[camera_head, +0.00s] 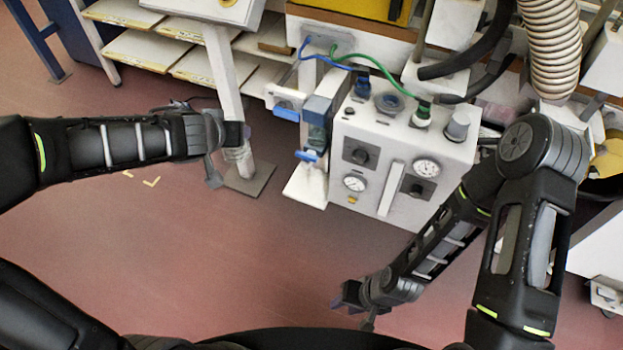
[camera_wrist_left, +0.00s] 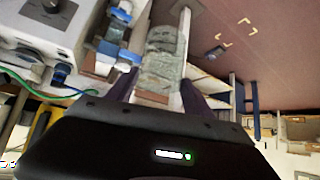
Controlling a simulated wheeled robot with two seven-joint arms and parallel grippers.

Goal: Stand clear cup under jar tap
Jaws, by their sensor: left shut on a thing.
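My left gripper (camera_head: 230,155) is shut on a clear cup (camera_head: 240,155), which it holds in front of a white post. In the left wrist view the cup (camera_wrist_left: 163,55) sits between the two fingers; it is see-through, so its exact tilt is hard to tell. The jar (camera_head: 317,122) stands to the right of the cup, with a blue tap (camera_head: 307,155) low on its front. The tap also shows in the left wrist view (camera_wrist_left: 128,55), beside the cup and apart from it. My right gripper (camera_head: 355,306) is low at centre right, its fingers apart and empty.
A white plate (camera_head: 306,187) lies below the tap. A white machine (camera_head: 400,165) with gauges and knobs stands right of the jar. The white post (camera_head: 222,70) rises from a grey foot behind the cup. Shelves (camera_head: 150,50) stand at the back left. Open floor lies in front.

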